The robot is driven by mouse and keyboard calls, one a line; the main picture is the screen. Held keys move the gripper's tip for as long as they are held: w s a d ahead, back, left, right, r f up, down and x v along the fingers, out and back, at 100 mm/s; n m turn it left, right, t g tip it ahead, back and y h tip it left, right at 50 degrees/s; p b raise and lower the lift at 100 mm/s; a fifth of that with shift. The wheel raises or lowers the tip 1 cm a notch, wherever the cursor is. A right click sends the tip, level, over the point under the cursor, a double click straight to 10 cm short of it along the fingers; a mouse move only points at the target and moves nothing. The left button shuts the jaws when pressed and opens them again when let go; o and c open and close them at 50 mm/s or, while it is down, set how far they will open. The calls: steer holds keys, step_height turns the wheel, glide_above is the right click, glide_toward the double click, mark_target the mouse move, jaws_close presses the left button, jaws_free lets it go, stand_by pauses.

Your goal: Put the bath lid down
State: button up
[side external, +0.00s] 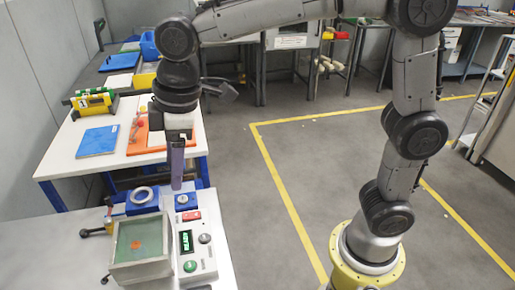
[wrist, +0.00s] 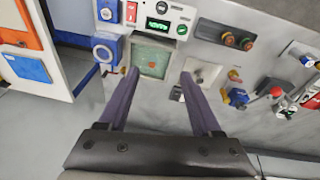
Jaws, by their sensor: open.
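The bath (side external: 113,272) is a square, pale-walled box at the front left in the side view. Its top shows greenish and see-through, with an orange patch in it. The bath also shows between my fingers in the wrist view (wrist: 151,62). I cannot tell whether the green surface is a lid or the liquid inside. A black-knobbed lever (side external: 97,230) stands at the bath's left side. My gripper (side external: 177,188) points down above the far end of the bench, behind the bath. In the wrist view my gripper (wrist: 160,72) has its purple fingers wide apart, with nothing between them.
A control box (side external: 190,240) with a green display and buttons stands right of the bath. A blue block with a pale ring (side external: 142,196) sits behind the bath. A white table (side external: 65,160) holds a blue plate (side external: 98,141) and an orange board. Clear floor lies to the right.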

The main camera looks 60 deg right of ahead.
steer(key=s+d+r+m+t, duration=0.2)
steer(key=s+d+m, duration=0.3)
steer(key=s+d, duration=0.5)
steer(key=s+d+f+m+t+h, duration=0.1)
steer(key=s+d+f+m, duration=0.3)
steer(key=s+d, duration=0.4)
steer(key=shift+s+d+f+m, duration=0.25)
steer(key=shift+s+f+m, duration=0.1)
steer(key=shift+m, duration=0.35)
